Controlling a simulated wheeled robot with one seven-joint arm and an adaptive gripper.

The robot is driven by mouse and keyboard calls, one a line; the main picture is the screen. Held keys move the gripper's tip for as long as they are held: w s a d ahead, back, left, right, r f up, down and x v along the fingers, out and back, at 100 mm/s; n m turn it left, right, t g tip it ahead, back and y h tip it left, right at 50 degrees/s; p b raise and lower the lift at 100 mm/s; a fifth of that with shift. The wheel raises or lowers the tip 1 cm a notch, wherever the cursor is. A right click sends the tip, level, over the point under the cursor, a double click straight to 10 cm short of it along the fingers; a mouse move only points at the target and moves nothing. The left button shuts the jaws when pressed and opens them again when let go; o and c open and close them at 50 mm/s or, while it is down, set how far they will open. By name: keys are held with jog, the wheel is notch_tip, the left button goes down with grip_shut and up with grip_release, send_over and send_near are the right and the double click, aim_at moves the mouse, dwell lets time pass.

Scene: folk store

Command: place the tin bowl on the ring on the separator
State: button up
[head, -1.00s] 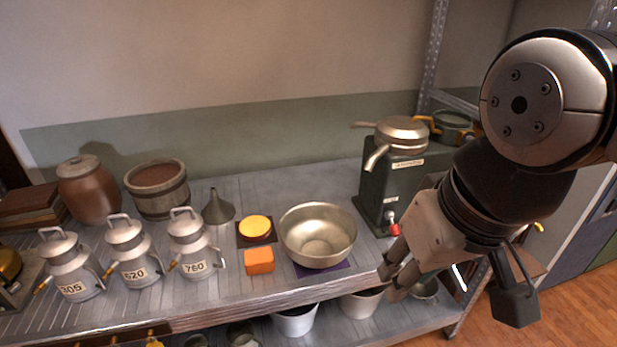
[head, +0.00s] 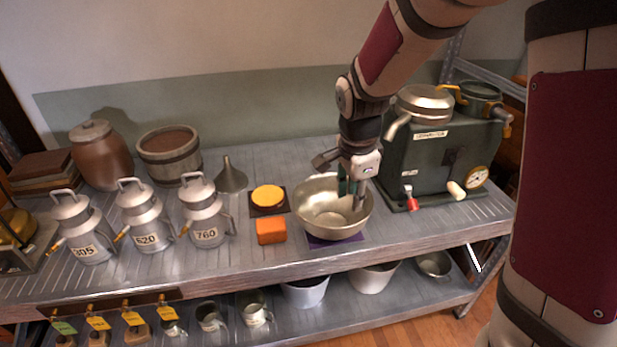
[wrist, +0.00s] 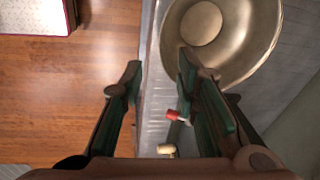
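The wide tin bowl (head: 318,222) stands upright on a purple mat (head: 336,242) near the table's front edge; it also fills the upper part of the wrist view (wrist: 262,50). The separator (head: 420,160) is a dark green machine to its right, with a lidded tin vessel with spouts (head: 425,103) on top. A dark round ring-like part (head: 480,95) sits at its top right. My gripper (head: 352,200) points down at the bowl's right side. In the wrist view my gripper (wrist: 158,63) is open and empty, one finger over the bowl, the other outside its rim.
An orange block (head: 271,231), a yellow disc (head: 268,196) and a funnel (head: 230,178) stand left of the bowl. Several numbered milk cans (head: 205,215) are further left. The separator's red knob (head: 411,204) and cream knob (head: 456,190) stick out frontward. Pails stand on the lower shelf.

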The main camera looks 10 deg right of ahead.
aim_at(346, 229)
jog(key=shift+m, duration=0.4)
jog(key=f, duration=0.3)
jog(key=w+f, duration=0.1)
jog(key=f, duration=0.2)
jog(key=w+f+b, duration=0.1)
jog(key=f, duration=0.3)
jog(key=shift+w+d, duration=0.2)
jog(key=shift+d, duration=0.15)
jog(key=shift+w+f, duration=0.2)
jog(key=shift+f, duration=1.15)
jog(key=shift+w+f, duration=0.15)
jog(key=shift+f, duration=1.2)
grip_shut()
